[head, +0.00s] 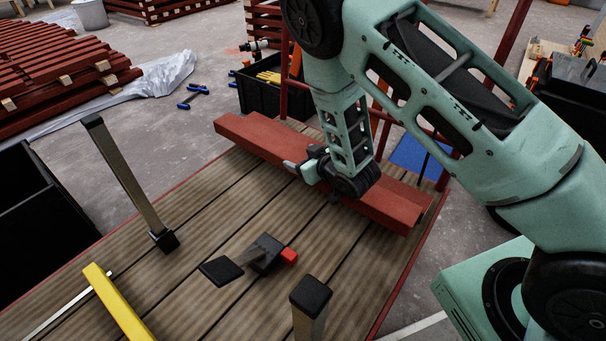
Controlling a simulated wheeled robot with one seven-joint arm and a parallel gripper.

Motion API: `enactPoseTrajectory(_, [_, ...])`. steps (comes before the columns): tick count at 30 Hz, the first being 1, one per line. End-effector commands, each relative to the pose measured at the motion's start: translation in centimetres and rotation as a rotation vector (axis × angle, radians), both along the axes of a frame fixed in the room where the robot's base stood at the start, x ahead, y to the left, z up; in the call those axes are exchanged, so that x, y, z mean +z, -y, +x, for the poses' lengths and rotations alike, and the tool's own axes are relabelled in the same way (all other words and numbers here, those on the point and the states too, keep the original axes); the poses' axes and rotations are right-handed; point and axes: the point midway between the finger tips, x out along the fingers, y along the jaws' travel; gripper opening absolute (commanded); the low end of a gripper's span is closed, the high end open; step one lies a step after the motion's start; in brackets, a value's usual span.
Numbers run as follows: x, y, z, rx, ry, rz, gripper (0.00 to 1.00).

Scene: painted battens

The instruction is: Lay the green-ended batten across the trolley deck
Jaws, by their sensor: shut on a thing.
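Red-painted battens (258,139) lie side by side near the far end of the trolley's planked deck (205,215), running from upper left to lower right. I see no green end on them; part of their length is hidden behind my arm. My gripper (338,190) is over the middle of these battens, pointing down. It is shut on a red batten; its fingertips are mostly hidden by the wrist. Whether the held batten touches the deck or hangs just above it, I cannot tell.
Black-capped posts (131,180) (311,297) stand on the near side, with a yellow bar (118,305) at lower left. A black crate (262,91) and stacked battens (55,68) are beyond.

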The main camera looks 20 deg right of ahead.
Motion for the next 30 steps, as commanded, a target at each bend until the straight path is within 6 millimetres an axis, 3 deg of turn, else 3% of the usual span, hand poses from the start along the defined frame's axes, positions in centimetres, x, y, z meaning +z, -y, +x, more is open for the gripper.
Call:
enactPoseTrajectory(12, [-4.0, -0.1, 0.2, 0.001, 0.007, 0.002, 0.0])
enactPoseTrajectory(23, [-4.1, 0.0, 0.2, 0.0, 0.007, 0.002, 0.0])
enactPoseTrajectory(24, [-4.3, 0.0, 0.0, 0.0, 0.001, 0.0, 0.71])
enactPoseTrajectory(26, [-4.3, 0.0, 0.0, 0.0, 0.002, 0.001, 0.88])
enactPoseTrajectory(30, [-4.3, 0.0, 0.0, 0.0, 0.001, 0.0, 0.91])
